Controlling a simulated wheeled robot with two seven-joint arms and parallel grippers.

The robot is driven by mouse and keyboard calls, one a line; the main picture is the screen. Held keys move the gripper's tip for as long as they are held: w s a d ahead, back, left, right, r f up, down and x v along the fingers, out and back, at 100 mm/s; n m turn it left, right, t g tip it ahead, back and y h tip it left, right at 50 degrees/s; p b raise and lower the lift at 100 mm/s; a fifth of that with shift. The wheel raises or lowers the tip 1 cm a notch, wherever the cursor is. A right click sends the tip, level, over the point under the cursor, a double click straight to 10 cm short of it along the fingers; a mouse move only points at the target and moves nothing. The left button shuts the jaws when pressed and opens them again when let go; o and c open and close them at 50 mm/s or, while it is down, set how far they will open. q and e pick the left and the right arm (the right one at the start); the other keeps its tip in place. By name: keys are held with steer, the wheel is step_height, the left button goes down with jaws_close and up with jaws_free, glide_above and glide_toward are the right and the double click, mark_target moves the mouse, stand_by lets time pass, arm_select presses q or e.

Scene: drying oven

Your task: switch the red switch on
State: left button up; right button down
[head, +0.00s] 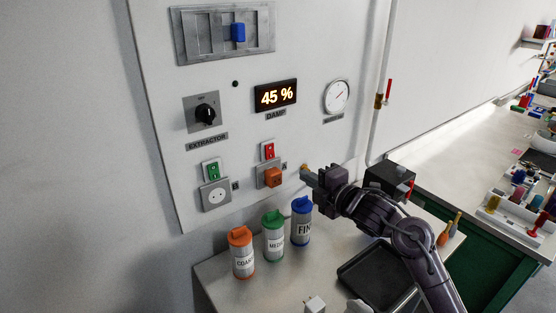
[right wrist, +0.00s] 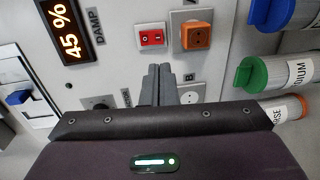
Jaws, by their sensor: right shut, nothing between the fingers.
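The red switch (head: 268,151) is on the wall panel, just above a socket with an orange plug (head: 273,177) in it. In the right wrist view the red switch (right wrist: 152,37) shows upright on its white plate, beside the orange plug (right wrist: 196,36). My right gripper (head: 306,172) is shut and empty, to the right of the orange plug and a little lower than the switch. In the right wrist view its fingers (right wrist: 160,72) lie together below the red switch, with no contact visible. My left gripper is not in view.
A green switch (head: 212,170) sits above an empty socket (head: 215,195) to the left. A black knob (head: 206,112), a 45 % display (head: 276,96) and a gauge (head: 337,97) are higher up. Orange, green and blue-lidded canisters (head: 301,222) and a black tray (head: 375,272) stand below.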

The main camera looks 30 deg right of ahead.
steer(key=p, duration=0.4)
glide_toward(272, 157)
steer(key=w, duration=0.3)
steer(key=w+a, duration=0.1)
steer(key=w, duration=0.1)
steer(key=shift+w+f, duration=0.1)
steer(key=shift+w+f+p, duration=0.25)
steer(key=shift+w+p, duration=0.2)
steer(key=shift+w, duration=0.3)
